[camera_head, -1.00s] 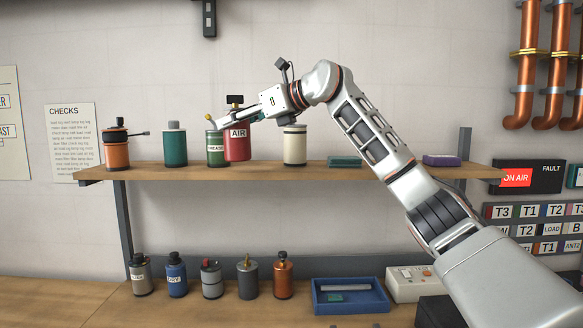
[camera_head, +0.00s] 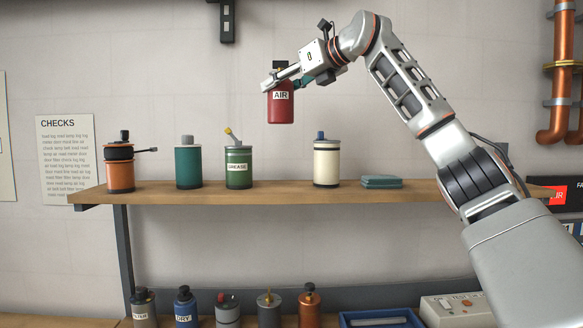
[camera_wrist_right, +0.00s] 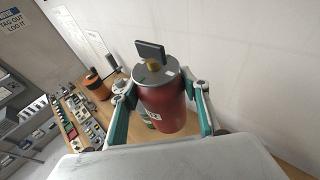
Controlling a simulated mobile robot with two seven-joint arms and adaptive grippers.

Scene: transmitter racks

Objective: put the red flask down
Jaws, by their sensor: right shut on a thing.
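The red flask (camera_head: 281,106) has a white AIR label and a dark flat cap. It hangs upright in the air, above the shelf (camera_head: 260,192), over the gap between the green GREASE can (camera_head: 238,168) and the cream can (camera_head: 326,163). My right gripper (camera_head: 279,84) is shut on its upper part. In the right wrist view the red flask (camera_wrist_right: 165,105) sits between the two teal-padded fingers. My left gripper is not in view.
A teal can (camera_head: 188,164) and an orange can (camera_head: 120,170) with a side spout stand on the shelf at left. A flat teal box (camera_head: 381,181) lies to the right. Several small bottles, a blue tray (camera_head: 380,318) and a white switch box (camera_head: 456,308) are below.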

